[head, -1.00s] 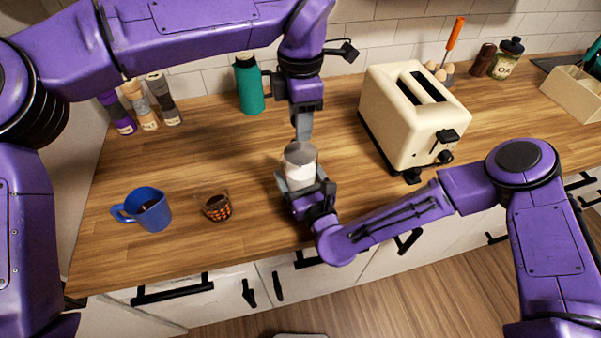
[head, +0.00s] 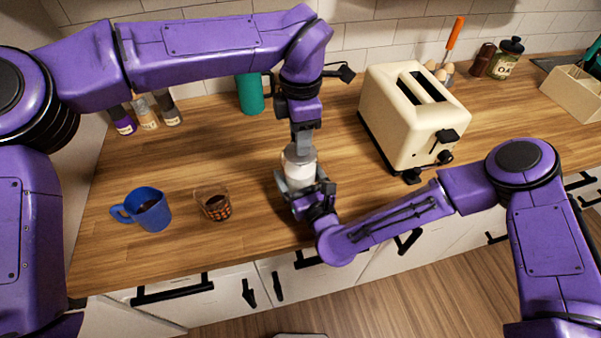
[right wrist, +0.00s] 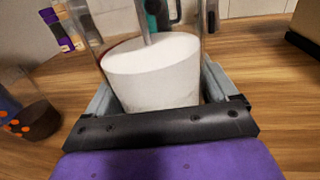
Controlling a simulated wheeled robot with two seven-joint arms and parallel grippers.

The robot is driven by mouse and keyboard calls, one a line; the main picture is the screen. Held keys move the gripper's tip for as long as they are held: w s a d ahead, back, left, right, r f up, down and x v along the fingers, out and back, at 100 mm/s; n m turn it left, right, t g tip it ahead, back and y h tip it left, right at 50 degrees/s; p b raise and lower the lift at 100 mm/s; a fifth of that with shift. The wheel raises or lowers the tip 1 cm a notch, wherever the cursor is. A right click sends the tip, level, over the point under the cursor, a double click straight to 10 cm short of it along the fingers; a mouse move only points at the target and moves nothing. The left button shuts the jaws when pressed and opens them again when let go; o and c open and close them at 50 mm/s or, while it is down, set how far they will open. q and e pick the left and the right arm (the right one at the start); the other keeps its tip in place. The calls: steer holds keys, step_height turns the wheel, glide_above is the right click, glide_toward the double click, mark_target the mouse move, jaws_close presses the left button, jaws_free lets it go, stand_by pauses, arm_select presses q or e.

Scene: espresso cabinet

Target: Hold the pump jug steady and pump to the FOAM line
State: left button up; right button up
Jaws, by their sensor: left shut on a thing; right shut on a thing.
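The pump jug (head: 299,172) stands on the wooden counter at centre, a clear vessel with white foam inside. In the right wrist view the jug (right wrist: 152,78) fills the middle; a rod runs down into the white foam, and a reddish-brown line shows around the glass near the foam's top. My right gripper (head: 302,190) is shut around the jug's lower body, a finger on either side. My left gripper (head: 302,143) points straight down above the jug, shut on the pump's top, which it mostly hides. The FOAM lettering cannot be read.
A glass of dark coffee (head: 213,204) and a blue mug (head: 148,209) stand left of the jug. A cream toaster (head: 413,115) stands to the right. A green flask (head: 249,92) is behind. The counter's front edge is close to the jug.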

arm_select(q)
step_height(320, 180, up, 4)
steer(key=shift+w+r, duration=0.1)
arm_select(e)
steer(key=shift+f, duration=0.15)
arm_select(q)
steer(key=shift+f, duration=2.65)
arm_select(e)
steer(key=shift+s, duration=0.1)
arm_select(q)
steer(key=o, duration=1.1)
step_height(320, 180, up, 8)
steer(key=shift+r, duration=0.1)
arm_select(e)
steer(key=o, duration=1.2)
